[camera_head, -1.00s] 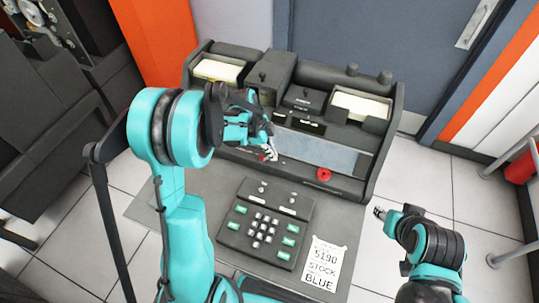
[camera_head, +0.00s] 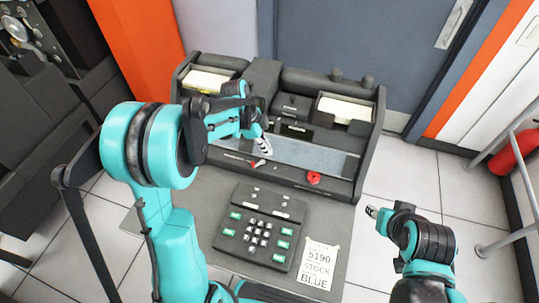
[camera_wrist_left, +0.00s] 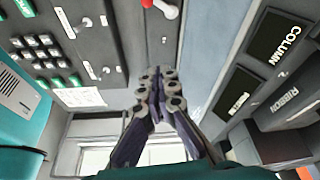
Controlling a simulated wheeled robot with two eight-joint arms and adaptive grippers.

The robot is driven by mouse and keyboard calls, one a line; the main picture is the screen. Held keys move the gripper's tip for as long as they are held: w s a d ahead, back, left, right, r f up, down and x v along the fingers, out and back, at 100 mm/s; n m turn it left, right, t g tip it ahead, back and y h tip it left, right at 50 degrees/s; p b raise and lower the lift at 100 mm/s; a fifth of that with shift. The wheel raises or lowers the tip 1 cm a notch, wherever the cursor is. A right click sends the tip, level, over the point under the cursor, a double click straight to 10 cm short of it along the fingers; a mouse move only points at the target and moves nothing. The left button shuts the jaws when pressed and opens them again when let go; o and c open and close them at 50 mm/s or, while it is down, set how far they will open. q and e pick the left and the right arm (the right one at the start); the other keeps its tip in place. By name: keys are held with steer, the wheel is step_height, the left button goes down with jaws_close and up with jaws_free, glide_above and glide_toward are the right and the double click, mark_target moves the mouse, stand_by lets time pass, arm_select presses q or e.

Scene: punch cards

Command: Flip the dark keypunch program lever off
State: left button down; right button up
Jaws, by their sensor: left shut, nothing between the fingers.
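The dark keypunch (camera_head: 330,165) stands on a grey desk. A small pale lever with a red end (camera_head: 262,162) sits on its front ledge, left of a red knob (camera_head: 314,178). The lever also shows at the top edge of the left wrist view (camera_wrist_left: 166,8), partly cut off. My left gripper (camera_head: 266,147) is shut and empty, just behind and above the lever, seemingly apart from it. In the left wrist view its closed fingers (camera_wrist_left: 160,76) point toward the lever. My right gripper (camera_head: 371,211) hangs right of the desk; its fingers are too small to judge.
A keypad unit (camera_head: 258,228) and a paper note (camera_head: 317,263) lie on the desk in front of the keypunch. A metal rail and a red extinguisher (camera_head: 506,155) stand at the right.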

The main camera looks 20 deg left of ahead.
arm_select(q)
steer(key=shift+v, duration=1.2)
steer(key=s+r+n+t+y, duration=0.2)
steer(key=s+r+n+t, duration=0.1)
steer(key=s+n, duration=0.5)
steer(key=s+r+n+t+y, duration=0.2)
steer(key=s+r+n+t, duration=0.1)
steer(key=s+r+n, duration=0.3)
steer(key=s+n, duration=0.2)
steer(key=s, duration=0.2)
steer(key=shift+s+d+t, duration=0.3)
steer(key=shift+s, duration=0.1)
